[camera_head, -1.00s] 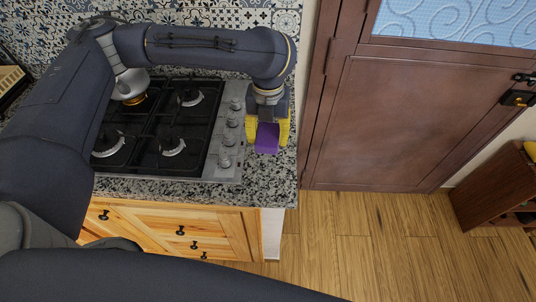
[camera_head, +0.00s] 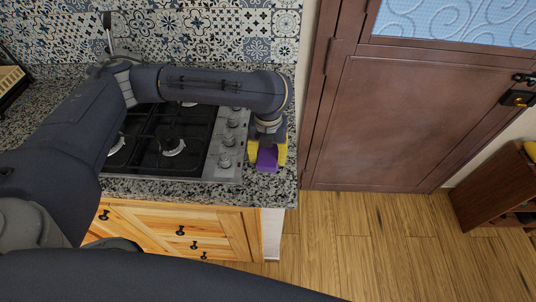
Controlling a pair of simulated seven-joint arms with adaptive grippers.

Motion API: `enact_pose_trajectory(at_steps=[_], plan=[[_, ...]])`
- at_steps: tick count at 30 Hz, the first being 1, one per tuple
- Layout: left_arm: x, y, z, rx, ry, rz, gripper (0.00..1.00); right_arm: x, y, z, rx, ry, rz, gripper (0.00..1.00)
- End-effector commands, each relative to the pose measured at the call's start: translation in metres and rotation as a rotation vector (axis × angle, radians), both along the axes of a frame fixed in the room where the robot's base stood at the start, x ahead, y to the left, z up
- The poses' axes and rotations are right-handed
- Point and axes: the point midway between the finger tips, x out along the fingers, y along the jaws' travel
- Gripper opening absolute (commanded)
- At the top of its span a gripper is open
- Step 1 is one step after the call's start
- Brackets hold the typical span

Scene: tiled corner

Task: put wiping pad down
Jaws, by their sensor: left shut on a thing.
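The wiping pad (camera_head: 267,159) is a purple block in the camera_head view, at the right end of the granite counter, beside the stove knobs. My left gripper (camera_head: 267,152), with yellow fingers, points down and is shut on the pad from both sides. The pad is at or just above the counter top; I cannot tell whether it touches. My right gripper is not in view.
A gas stove (camera_head: 172,150) with dark grates lies left of the gripper, partly under my left arm. The speckled counter (camera_head: 245,190) has a narrow bare strip at its front and right edge. A brown door (camera_head: 410,120) stands to the right.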

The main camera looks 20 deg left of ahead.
Motion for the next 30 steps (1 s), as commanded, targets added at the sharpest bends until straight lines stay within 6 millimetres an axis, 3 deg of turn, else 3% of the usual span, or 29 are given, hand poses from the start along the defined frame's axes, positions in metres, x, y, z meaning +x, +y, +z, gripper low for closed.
enact_pose_trajectory(at_steps=[5,6,11,24,30], plan=[[0.0,0.0,0.0,0.0,0.0,0.0,0.24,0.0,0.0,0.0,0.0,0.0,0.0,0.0],[0.0,0.0,0.0,0.0,0.0,0.0,0.56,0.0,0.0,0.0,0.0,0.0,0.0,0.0],[0.0,0.0,0.0,0.0,0.0,0.0,0.73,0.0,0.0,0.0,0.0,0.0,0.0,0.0],[-0.001,0.0,-0.005,-0.002,0.003,0.0,0.73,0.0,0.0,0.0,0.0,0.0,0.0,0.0],[0.001,-0.001,0.021,0.0,-0.004,-0.002,0.73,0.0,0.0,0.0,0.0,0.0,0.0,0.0]])
